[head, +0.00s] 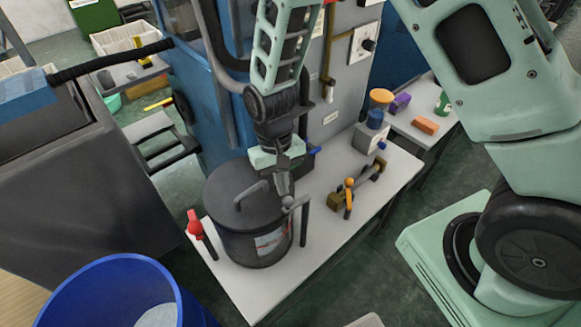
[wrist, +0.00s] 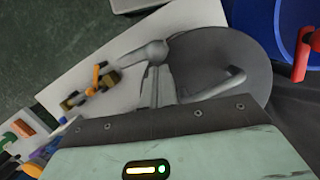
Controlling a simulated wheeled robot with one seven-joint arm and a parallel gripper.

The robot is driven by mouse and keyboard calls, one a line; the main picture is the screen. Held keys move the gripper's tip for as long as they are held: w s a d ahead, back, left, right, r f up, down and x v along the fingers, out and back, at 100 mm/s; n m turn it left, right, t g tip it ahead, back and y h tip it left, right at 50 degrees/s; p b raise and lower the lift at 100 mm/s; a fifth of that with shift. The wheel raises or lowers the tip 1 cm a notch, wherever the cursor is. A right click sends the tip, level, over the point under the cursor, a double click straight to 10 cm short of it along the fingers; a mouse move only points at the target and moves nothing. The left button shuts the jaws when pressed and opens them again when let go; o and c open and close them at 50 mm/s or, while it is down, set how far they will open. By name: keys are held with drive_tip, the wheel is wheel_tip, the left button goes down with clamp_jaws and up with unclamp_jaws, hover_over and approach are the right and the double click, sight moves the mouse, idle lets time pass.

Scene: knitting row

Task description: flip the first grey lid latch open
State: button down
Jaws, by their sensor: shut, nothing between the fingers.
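A dark grey drum with a flat lid (head: 228,185) stands on a white bench. A grey bar handle (head: 250,192) rises from the lid, and it also shows in the wrist view (wrist: 218,85). A grey lid latch (head: 297,204) sits at the lid's right edge, with an arm hanging down the drum's side. In the wrist view the latch (wrist: 150,50) has a round pivot and a bar reaching left. My gripper (head: 284,188) is shut and empty, pointing down right at the latch. Its fingers (wrist: 160,88) overlap the latch, so I cannot tell whether they touch.
A red-handled valve (head: 195,226) stands at the drum's left, and a brass valve with an orange lever (head: 348,188) at its right. A blue bin (head: 105,285) is at the lower left. A blue-grey cabinet rises behind. The front of the white bench (head: 262,285) is clear.

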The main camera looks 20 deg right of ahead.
drive_tip(key=s+n, duration=0.1)
drive_tip(key=n, duration=0.1)
drive_tip(key=s+n, duration=0.1)
drive_tip(key=n+h, duration=0.1)
drive_tip(key=n, duration=0.1)
drive_tip(key=shift+s+a+n, duration=0.2)
drive_tip(key=shift+s+n, duration=0.1)
drive_tip(key=shift+s, duration=0.1)
drive_tip(key=shift+s+d+n+t+h+b, duration=0.2)
drive_tip(key=shift+s+n, duration=0.25)
drive_tip(key=shift+n, duration=0.5)
drive_tip(key=shift+s+d+n+t+h+b, duration=0.1)
drive_tip(key=shift+s+n+t+h+b, duration=0.25)
drive_tip(key=shift+n, duration=0.6)
drive_tip(key=shift+s, duration=0.1)
drive_tip(key=w+a, duration=0.1)
drive_tip(key=w+a+r, duration=0.1)
drive_tip(key=w+a+p, duration=0.1)
drive_tip(key=shift+w+a+r, duration=0.1)
drive_tip(key=shift+a+r, duration=0.05)
drive_tip(key=shift+r, duration=0.15)
drive_tip(key=b+v, duration=0.1)
drive_tip(key=v, duration=0.8)
drive_tip(key=shift+d+b, duration=0.2)
drive_tip(key=shift+b, duration=0.15)
drive_tip(key=shift+r, duration=0.1)
